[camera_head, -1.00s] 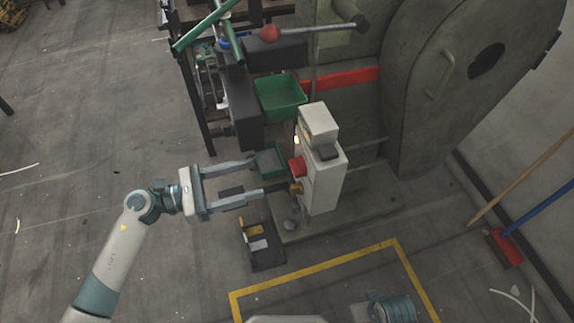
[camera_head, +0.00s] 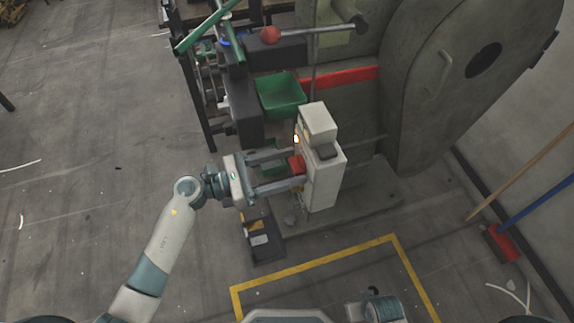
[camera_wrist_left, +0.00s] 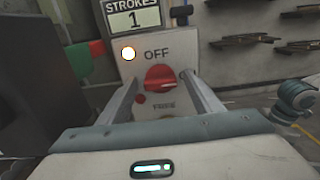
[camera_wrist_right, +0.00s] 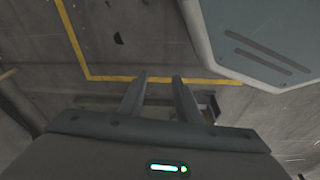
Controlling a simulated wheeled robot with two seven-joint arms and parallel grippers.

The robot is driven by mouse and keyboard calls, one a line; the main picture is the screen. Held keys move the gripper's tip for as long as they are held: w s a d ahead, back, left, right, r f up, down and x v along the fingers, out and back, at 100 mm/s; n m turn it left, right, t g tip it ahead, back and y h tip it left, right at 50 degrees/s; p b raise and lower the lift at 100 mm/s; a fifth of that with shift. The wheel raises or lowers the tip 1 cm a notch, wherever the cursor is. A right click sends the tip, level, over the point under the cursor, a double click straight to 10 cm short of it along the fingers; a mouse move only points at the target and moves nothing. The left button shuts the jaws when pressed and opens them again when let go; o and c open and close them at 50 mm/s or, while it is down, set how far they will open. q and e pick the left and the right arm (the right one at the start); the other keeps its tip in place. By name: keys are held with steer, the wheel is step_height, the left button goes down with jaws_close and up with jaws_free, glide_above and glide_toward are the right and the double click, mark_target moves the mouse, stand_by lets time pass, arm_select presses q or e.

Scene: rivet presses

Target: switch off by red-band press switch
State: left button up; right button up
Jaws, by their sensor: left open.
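The press with the red band (camera_head: 340,77) stands at the centre right in the head view. A pale control box (camera_head: 323,180) is on its front side. In the left wrist view the box carries a red rotary switch (camera_wrist_left: 160,78), with OFF printed above it and another word below, a lit lamp (camera_wrist_left: 128,54) and a STROKES counter showing 1 (camera_wrist_left: 133,18). My left gripper (camera_head: 301,171) is open, its fingers on either side of the red switch; I cannot tell whether they touch it. My right gripper (camera_wrist_right: 160,78) is open and empty above the floor.
A green bin (camera_head: 282,95) and a lever with a red ball (camera_head: 271,34) are above and left of the box. A dark tray (camera_head: 263,240) lies on the floor near the press base. A broom (camera_head: 502,243) leans at the right.

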arm_select(q)
steer(key=c, duration=1.1)
steer(key=shift+o, duration=0.2)
